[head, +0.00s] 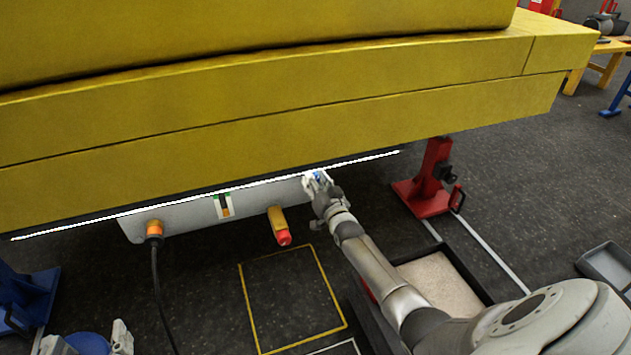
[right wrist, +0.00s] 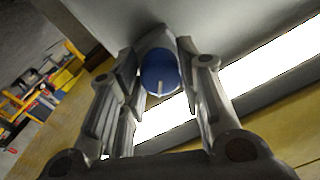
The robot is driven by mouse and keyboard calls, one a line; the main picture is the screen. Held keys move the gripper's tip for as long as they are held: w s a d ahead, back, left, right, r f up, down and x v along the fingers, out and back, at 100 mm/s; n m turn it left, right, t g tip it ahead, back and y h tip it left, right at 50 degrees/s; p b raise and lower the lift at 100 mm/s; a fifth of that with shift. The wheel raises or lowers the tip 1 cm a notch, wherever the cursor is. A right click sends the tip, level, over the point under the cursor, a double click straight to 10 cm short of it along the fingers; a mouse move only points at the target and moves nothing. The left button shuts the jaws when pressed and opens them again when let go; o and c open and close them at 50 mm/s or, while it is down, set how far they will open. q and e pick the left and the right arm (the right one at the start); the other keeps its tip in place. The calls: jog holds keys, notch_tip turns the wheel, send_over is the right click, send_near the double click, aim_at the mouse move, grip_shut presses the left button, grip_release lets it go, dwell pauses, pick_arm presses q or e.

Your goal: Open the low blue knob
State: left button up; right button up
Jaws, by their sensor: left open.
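The low blue knob (right wrist: 159,74) is round, with a pale pointer line, and sits in a light housing under the yellow boom. My right gripper (head: 318,180) is at the right end of the grey panel below the boom, and only a speck of blue shows there in the head view. In the right wrist view the fingers of my right gripper (right wrist: 158,62) lie on both sides of the knob, close against it. My left gripper (head: 88,341) is open at the bottom left, away from the panel, with a blue round surface between its fingers.
The yellow boom (head: 300,105) hangs low over the grey panel (head: 185,217). The panel carries an orange plug (head: 154,229) with a black cable and a yellow-and-red handle (head: 279,226). A red stand (head: 432,180) is to the right. Yellow lines mark a clear floor patch.

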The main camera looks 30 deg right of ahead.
jog(key=o, duration=0.3)
jog(key=v, duration=1.2)
dwell(0.5)
